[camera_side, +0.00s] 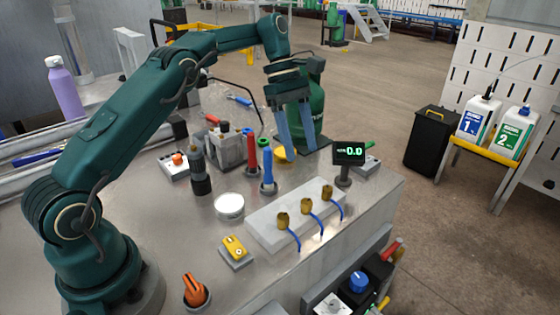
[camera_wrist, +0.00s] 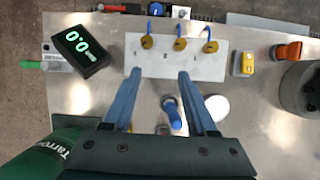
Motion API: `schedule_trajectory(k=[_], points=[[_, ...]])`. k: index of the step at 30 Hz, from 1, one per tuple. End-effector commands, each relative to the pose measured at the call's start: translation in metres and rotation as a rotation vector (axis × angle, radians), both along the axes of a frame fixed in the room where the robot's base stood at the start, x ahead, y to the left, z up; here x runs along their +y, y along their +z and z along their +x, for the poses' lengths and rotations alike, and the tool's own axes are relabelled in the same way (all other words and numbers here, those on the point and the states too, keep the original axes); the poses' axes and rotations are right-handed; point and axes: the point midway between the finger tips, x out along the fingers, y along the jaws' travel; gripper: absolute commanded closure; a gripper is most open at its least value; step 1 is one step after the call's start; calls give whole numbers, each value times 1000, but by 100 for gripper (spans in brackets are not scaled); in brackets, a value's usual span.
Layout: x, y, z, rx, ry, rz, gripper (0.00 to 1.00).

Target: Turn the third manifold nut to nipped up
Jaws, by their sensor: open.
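A pale manifold block (camera_side: 262,228) lies on the metal bench, with three brass nuts in a row: a left nut (camera_side: 283,220), a middle nut (camera_side: 306,205) and a right nut (camera_side: 326,192). Each has a blue tube. In the wrist view the block (camera_wrist: 215,68) shows small numbers that I cannot read surely. There the nut nearest the display (camera_wrist: 147,41) is leftmost, then the middle (camera_wrist: 180,44) and the far one (camera_wrist: 210,47). My gripper (camera_side: 298,150) is open and empty, pointing down behind the block. In the wrist view its fingertips (camera_wrist: 160,73) are apart, short of the nuts.
A display (camera_side: 348,152) reads 0.0 beside the block. A green cylinder (camera_side: 317,100) stands close to my gripper. Red (camera_side: 252,152) and blue (camera_side: 268,168) handled tools stand behind the block, near a white round dish (camera_side: 229,205). A yellow device (camera_side: 235,247) lies at front left.

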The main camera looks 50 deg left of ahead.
Motion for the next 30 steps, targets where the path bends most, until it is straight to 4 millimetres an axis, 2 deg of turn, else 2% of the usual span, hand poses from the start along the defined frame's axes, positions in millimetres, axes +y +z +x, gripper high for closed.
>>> schedule_trajectory(k=[1,5,12,25,30], points=[[11,7,-4,-4,6,2,42],[34,21,-13,-4,5,3,42],[48,31,-20,-2,1,1,42],[51,33,-22,0,-1,1,42],[43,29,-15,-41,-68,30,42]])
